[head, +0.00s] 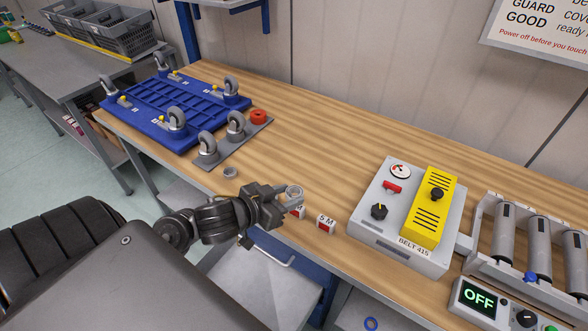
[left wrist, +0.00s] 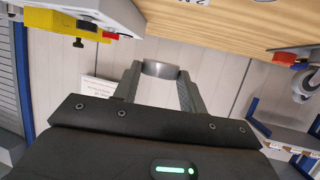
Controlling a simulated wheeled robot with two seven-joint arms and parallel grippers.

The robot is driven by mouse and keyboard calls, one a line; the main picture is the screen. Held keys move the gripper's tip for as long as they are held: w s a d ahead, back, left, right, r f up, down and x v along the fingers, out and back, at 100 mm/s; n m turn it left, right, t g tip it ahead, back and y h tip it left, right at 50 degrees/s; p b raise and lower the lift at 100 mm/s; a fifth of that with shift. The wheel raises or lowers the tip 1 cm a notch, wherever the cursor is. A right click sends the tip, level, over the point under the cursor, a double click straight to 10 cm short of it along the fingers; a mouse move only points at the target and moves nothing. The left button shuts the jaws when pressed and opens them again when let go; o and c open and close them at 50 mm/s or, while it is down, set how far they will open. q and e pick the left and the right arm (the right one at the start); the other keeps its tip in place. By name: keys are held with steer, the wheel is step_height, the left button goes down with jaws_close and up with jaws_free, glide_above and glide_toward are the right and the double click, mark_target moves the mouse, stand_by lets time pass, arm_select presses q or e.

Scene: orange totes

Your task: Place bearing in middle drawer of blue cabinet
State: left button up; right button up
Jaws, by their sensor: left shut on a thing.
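The bearing (head: 293,191), a grey metal ring, is between the fingertips of my left gripper (head: 286,202), above the front part of the wooden bench. In the left wrist view the bearing (left wrist: 160,70) is gripped between the two fingers (left wrist: 158,84), clear of the bench. The blue cabinet (head: 318,287) is under the bench's front edge, below the gripper. My right gripper is not in view.
A similar grey ring (head: 230,172) lies on the bench (head: 320,140). Small labelled blocks (head: 326,224) stand beside the gripper. A blue caster frame (head: 165,110) is at the left, the belt control box (head: 400,220) at the right. A blue ring (head: 371,323) lies lower down.

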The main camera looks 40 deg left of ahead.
arm_select(q)
steer(key=shift+a, duration=0.15)
steer(key=w+a+f+b, duration=0.2)
steer(key=a+b, duration=0.1)
steer(key=b, duration=0.1)
steer(key=w+a+f+b, duration=0.2)
steer(key=w+f+b, duration=0.1)
steer(key=b, duration=0.1)
steer(key=w+a+f+b, duration=0.2)
steer(key=a+b, duration=0.1)
steer(key=b, duration=0.2)
steer(key=shift+w+a+f, duration=0.25)
steer(key=shift+w+a, duration=0.05)
steer(key=shift+w, duration=0.05)
steer(key=shift+w+a+f+b, duration=0.35)
steer(key=shift+w+a+f, duration=0.25)
steer(key=shift+f, duration=0.2)
steer(key=f, duration=0.1)
steer(key=f+b, duration=0.1)
steer(key=f, duration=0.1)
steer(key=shift+w+a+f+b, duration=0.25)
steer(key=shift+a+f+b, duration=0.05)
steer(key=shift+f, duration=0.3)
steer(key=o, duration=1)
steer(key=shift+r, duration=0.25)
steer(key=p+v, duration=0.2)
steer(key=v, duration=1)
steer(key=shift+s+d+f, duration=0.1)
